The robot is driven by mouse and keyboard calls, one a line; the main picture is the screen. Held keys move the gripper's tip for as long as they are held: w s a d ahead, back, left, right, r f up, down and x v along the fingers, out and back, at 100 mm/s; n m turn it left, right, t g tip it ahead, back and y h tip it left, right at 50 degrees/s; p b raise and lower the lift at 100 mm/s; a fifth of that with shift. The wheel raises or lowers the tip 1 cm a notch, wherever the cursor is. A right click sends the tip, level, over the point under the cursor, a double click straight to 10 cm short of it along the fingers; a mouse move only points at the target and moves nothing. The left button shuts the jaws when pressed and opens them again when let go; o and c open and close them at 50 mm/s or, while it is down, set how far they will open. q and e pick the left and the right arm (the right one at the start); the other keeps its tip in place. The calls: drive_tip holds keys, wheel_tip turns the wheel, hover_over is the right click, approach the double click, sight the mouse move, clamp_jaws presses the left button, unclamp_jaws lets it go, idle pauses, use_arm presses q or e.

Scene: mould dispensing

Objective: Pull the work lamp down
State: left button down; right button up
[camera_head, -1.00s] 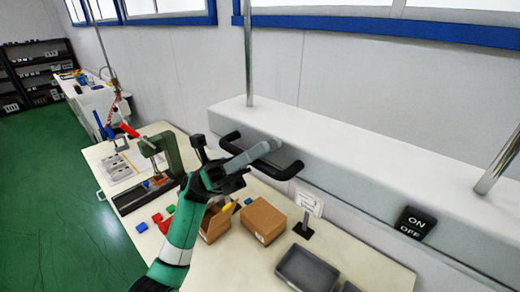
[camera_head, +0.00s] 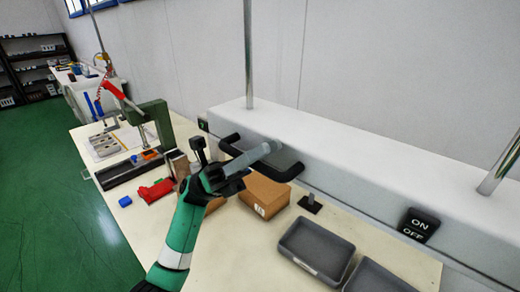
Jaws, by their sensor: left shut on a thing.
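The work lamp (camera_head: 350,158) is a long white housing hung from two metal poles (camera_head: 248,60). It spans the right half of the view, above the table. A black ON/OFF switch (camera_head: 418,224) is on its front. A black bar handle (camera_head: 290,172) sticks out from its front at the left end. My left gripper (camera_head: 268,148) is shut on the middle of this handle and hides part of it. My right gripper is not in view.
Below is a cream table (camera_head: 240,262) with a brown cardboard box (camera_head: 264,193), grey trays (camera_head: 315,250), red parts (camera_head: 157,190) and a green press (camera_head: 152,122). A green floor (camera_head: 50,210) lies open at left.

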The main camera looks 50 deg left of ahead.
use_arm(q)
wheel_tip(320, 180, down, 7)
drive_tip(key=b, duration=0.4)
drive_tip(key=shift+w+f, duration=0.15)
drive_tip(key=shift+f, duration=0.05)
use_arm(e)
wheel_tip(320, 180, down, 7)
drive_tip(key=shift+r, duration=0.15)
use_arm(q)
drive_tip(key=shift+f, duration=0.1)
drive_tip(key=c, duration=0.8)
unclamp_jaws()
drive_tip(key=b+v, duration=0.1)
drive_tip(key=v, duration=1)
drive_tip(key=shift+a, duration=0.3)
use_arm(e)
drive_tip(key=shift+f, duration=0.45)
